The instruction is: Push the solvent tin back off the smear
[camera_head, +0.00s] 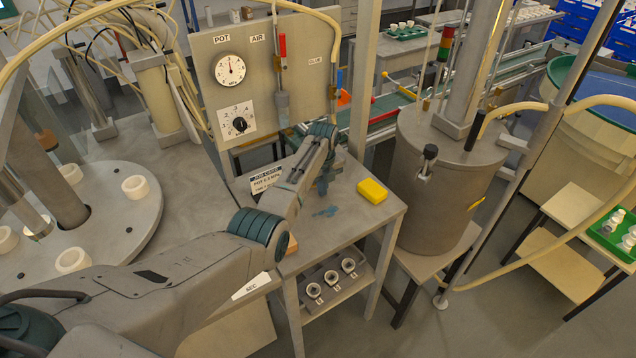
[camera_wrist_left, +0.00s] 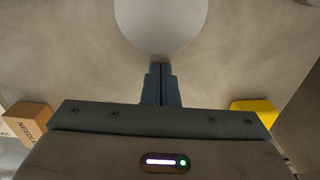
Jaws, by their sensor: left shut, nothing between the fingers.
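My left gripper (camera_head: 322,188) is low over the small bench in the head view, its fingers pointing down. In the left wrist view its two fingers (camera_wrist_left: 160,85) are together with nothing between them. A pale grey round top (camera_wrist_left: 160,22), which looks like the solvent tin, is just beyond the fingertips. I cannot tell whether they touch it. In the head view I cannot make the tin out; my arm seems to hide it. My right gripper is not in view.
A yellow block (camera_head: 373,191) lies to the right on the bench; a job card (camera_head: 265,179) stands at the left. A box marked "NEEDL..." (camera_wrist_left: 28,120) is at the left in the wrist view. A large grey pot (camera_head: 440,190) stands right of the bench.

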